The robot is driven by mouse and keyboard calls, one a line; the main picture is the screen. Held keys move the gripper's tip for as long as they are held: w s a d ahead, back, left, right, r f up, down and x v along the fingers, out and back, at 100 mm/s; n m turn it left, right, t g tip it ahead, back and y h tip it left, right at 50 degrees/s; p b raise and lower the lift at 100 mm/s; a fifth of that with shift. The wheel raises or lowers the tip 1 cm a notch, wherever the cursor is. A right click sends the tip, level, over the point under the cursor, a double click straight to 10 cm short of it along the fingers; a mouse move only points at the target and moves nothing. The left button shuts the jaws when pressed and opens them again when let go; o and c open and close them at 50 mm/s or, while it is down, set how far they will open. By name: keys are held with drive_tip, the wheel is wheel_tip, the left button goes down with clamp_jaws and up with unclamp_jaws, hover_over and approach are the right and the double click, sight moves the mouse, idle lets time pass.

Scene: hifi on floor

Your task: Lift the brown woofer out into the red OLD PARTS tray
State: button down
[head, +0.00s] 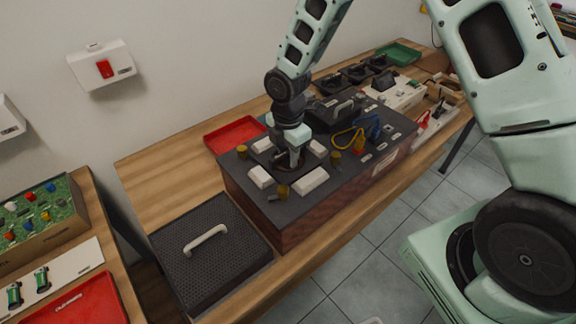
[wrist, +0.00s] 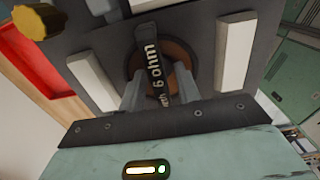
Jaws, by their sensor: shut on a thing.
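The brown woofer (wrist: 186,55) sits in the round opening of the dark speaker cabinet (head: 258,225), with a black strip across it lettered "6 ohm". My gripper (head: 294,160) points down over it. In the wrist view the fingers of my gripper (wrist: 158,82) are shut on the woofer's middle, one on each side of the strip. In the head view the woofer is mostly hidden by the gripper. A red tray (head: 75,304) with a white label lies on the left table at the bottom edge. Its lettering is small but looks like OLD PARTS.
Another red tray (head: 222,137) lies behind the cabinet. White blocks (head: 312,181) and yellow knobs (head: 283,191) surround the woofer. A black grille with a handle (head: 206,238) lies left of the cabinet. Blue and yellow cables (head: 372,127) stand at right. A gap separates the two tables.

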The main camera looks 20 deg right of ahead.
idle(0.5)
wheel_tip(320, 180, up, 10)
drive_tip(key=shift+r+b, duration=0.15)
drive_tip(key=shift+b, duration=0.4)
drive_tip(key=shift+r+p, duration=0.35)
drive_tip(key=shift+r, duration=0.15)
